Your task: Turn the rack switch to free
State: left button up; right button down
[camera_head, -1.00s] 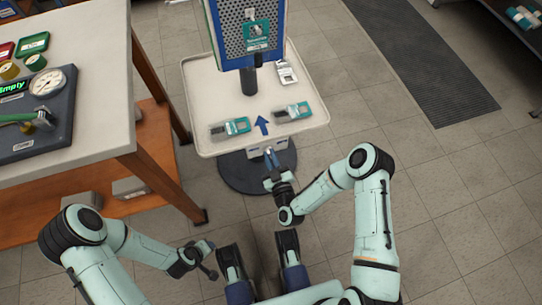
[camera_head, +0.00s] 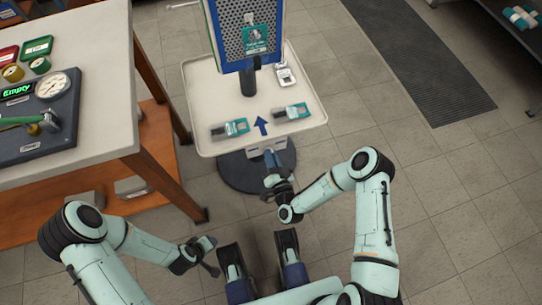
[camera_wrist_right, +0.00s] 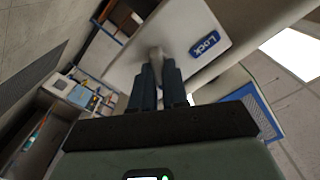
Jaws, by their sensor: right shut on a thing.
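The rack switch shows in the right wrist view as a small grey lever (camera_wrist_right: 156,54) on a pale plate (camera_wrist_right: 135,65). A blue label reading "Lock" (camera_wrist_right: 205,43) is on the plate to the right of the lever. My right gripper (camera_wrist_right: 157,72) is shut on the lever, and its dark blue fingers hide part of it. In the head view my right gripper (camera_head: 271,156) is at the front edge of the rack's tray (camera_head: 205,85). My left gripper (camera_head: 211,257) hangs low on the left, apart from the rack. Its jaws are too small to read.
The tray holds two teal-and-grey devices (camera_head: 230,128) (camera_head: 291,112), a blue arrow (camera_head: 261,125) and a pale device (camera_head: 285,75). A blue-framed perforated panel (camera_head: 240,30) rises behind. A workbench (camera_head: 105,120) with a gauge (camera_head: 53,84) stands at left.

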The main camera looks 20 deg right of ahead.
jog(key=shift+m, duration=1)
jog(key=shift+f, duration=0.1)
jog(key=c, duration=1.1)
grip_release()
jog(key=shift+c, duration=0.2)
pick_arm(q)
jog(key=shift+s, duration=0.1)
pick_arm(e)
jog(key=shift+s, duration=0.1)
pick_arm(q)
jog(key=shift+g+h, duration=0.3)
jog(key=shift+g, duration=0.4)
jog(key=s+d+r+p, duration=0.1)
jog(key=s, duration=0.1)
jog(key=s+d+r+p, duration=0.1)
jog(key=r, duration=0.1)
jog(key=shift+s+p, duration=0.3)
jog(key=shift+s, duration=0.1)
pick_arm(e)
jog(key=s, duration=1.3)
jog(key=shift+s+d, duration=0.15)
jog(key=shift+d, duration=0.1)
